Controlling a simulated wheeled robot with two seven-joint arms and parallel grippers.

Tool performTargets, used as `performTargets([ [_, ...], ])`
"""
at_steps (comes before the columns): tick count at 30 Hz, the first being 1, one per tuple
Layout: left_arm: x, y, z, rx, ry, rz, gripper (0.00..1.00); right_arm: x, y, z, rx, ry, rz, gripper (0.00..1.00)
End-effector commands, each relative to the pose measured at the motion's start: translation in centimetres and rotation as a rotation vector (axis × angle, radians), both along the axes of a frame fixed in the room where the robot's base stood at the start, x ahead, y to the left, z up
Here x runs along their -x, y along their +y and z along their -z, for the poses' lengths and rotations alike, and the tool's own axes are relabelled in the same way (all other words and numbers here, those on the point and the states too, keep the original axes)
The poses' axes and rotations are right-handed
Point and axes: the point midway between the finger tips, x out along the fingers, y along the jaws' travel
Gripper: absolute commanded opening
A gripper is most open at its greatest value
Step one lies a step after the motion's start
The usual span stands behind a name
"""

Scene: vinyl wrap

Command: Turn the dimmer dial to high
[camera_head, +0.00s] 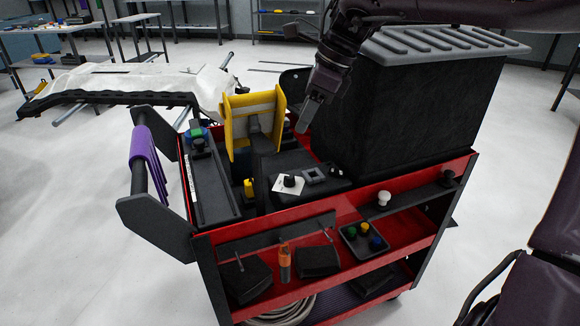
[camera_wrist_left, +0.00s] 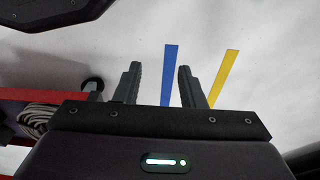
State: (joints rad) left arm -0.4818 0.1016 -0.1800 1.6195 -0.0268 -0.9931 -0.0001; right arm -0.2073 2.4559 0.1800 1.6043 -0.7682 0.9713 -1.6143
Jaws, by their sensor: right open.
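The dimmer dial (camera_head: 289,181) is a small black knob on a white square plate, set on a dark box on top of the red cart. Its pointer setting is too small to read. My right gripper (camera_head: 304,126) hangs from the upper right, pointing down, above and slightly right of the dial and apart from it. It is open, seen side-on, with nothing visible in it. My left gripper (camera_wrist_left: 158,68) shows in the left wrist view with its two fingers apart and nothing between them, over the pale floor; it is not visible in the head view.
The red cart (camera_head: 372,190) carries a large black bin (camera_head: 400,110) at right and a yellow holder (camera_head: 233,118) behind the dial. A grey switch (camera_head: 314,174) sits just right of the dial. Blue tape (camera_wrist_left: 169,72) marks the floor.

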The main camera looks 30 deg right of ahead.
Motion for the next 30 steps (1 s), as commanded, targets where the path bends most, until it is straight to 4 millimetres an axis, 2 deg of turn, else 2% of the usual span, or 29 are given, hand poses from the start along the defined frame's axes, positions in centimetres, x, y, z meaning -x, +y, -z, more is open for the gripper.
performTargets([
  [5,-0.3,-0.3,-1.1,0.003,0.004,0.006,0.36,0.1,0.1,3.0,-0.004,0.006,0.0,0.46],
  [12,-0.6,-0.7,-3.4,0.004,0.01,0.015,0.36,0.2,0.1,8.4,-0.004,0.006,0.002,0.46],
  [18,-0.7,-0.9,-4.9,0.005,0.015,0.021,0.36,-1.0,1.3,11.9,-0.001,0.006,0.002,0.46],
  [24,-0.7,-1.0,-5.7,0.005,0.018,0.025,0.36,-1.6,2.0,14.1,-0.001,0.005,0.003,0.46],
  [30,-0.6,-1.1,-6.0,0.004,0.02,0.026,0.36,-1.9,2.2,14.6,0.0,0.002,0.003,0.46],
])
